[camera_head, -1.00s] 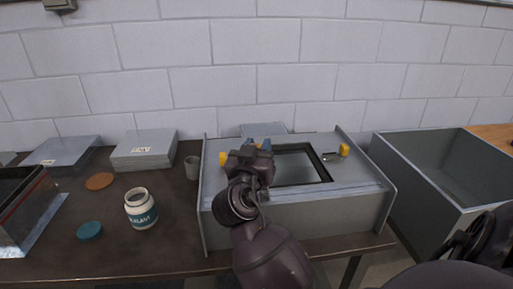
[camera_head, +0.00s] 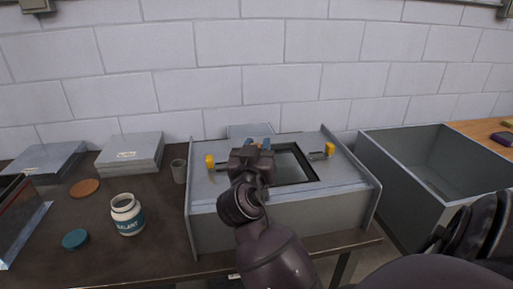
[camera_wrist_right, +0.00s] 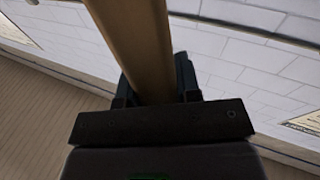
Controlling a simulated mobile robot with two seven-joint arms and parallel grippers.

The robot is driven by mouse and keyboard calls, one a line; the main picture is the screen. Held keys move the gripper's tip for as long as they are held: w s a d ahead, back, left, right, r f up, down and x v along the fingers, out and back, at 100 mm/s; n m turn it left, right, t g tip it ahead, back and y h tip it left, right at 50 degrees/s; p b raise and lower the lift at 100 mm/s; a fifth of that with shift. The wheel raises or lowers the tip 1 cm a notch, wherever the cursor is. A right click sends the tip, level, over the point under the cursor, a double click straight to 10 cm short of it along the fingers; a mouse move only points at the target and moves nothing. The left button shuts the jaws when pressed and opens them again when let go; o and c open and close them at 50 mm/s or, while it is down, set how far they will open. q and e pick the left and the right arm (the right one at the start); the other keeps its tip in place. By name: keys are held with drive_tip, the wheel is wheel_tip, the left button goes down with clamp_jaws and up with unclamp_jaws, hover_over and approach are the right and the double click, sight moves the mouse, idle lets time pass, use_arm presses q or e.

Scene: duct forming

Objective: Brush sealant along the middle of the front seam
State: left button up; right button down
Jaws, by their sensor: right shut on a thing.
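The grey sheet-metal duct (camera_head: 215,215) lies on the table with a dark-framed opening in its top. Its front seam (camera_head: 320,192) runs along the near top edge, and my right arm crosses in front of part of it. My right gripper (camera_head: 259,144) is over the duct's top, left of the opening. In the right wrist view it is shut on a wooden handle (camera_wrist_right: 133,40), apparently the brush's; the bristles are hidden. The open white sealant jar (camera_head: 126,216) stands left of the duct. My left gripper is not in view.
A teal lid (camera_head: 76,239), a brown disc (camera_head: 85,187) and a grey cup (camera_head: 179,171) are on the table. Yellow-handled clamps (camera_head: 210,161) (camera_head: 329,150) sit on the duct's top. Boxes (camera_head: 131,152) stand behind left. An open grey metal bin (camera_head: 395,190) is at right.

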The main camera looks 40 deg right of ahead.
drive_tip(key=shift+s+d+f, duration=0.1)
drive_tip(key=shift+s+d, duration=0.2)
drive_tip(key=shift+d, duration=0.2)
drive_tip(key=shift+s+d, duration=0.3)
drive_tip(key=shift+d, duration=0.2)
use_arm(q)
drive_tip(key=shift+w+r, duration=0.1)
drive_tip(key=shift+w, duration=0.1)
use_arm(e)
drive_tip(key=shift+s+d, duration=0.15)
drive_tip(key=shift+d, duration=0.05)
drive_tip(key=shift+f, duration=0.1)
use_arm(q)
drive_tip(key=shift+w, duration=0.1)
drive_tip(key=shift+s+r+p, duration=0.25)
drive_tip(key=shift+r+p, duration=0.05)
use_arm(e)
drive_tip(key=shift+s+d, duration=0.45)
drive_tip(key=shift+d, duration=0.3)
drive_tip(key=shift+s+d, duration=0.4)
drive_tip(key=shift+d, duration=0.3)
